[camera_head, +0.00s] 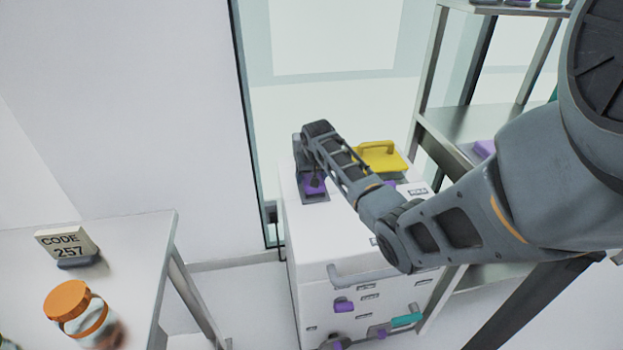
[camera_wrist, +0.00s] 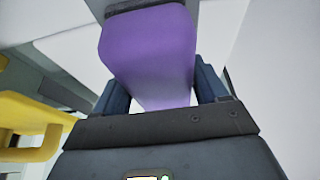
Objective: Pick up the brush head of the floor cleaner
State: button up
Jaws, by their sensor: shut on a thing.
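A purple piece with a dark grey edge (camera_wrist: 150,50) fills the space between my two fingers in the wrist view; it looks like the grip of the brush head. My gripper (camera_wrist: 160,88) is shut on its sides. In the head view my gripper (camera_head: 313,176) points down at the left end of the white cabinet's top (camera_head: 345,226). There the purple piece (camera_head: 314,187) shows beside a grey part. My gripper hides much of it, and I cannot tell whether it is clear of the cabinet top.
A yellow handled piece (camera_head: 382,158) lies right of my gripper on the cabinet. A metal shelf rack (camera_head: 447,130) stands close on the right. A white table (camera_head: 110,245) at left holds an orange-lidded jar (camera_head: 82,312) and a CODE 257 sign (camera_head: 67,246).

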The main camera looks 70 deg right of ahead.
jog(key=shift+r, duration=0.1)
jog(key=shift+r, duration=0.55)
notch_tip(320, 180, up, 3)
jog(key=shift+w+f, duration=0.1)
jog(key=s+d+r+b, duration=0.1)
jog(key=s+d+r, duration=0.1)
jog(key=s+r, duration=0.5)
jog(key=s, duration=0.4)
jog(key=shift+s+d, duration=0.15)
jog(key=shift+s, duration=0.15)
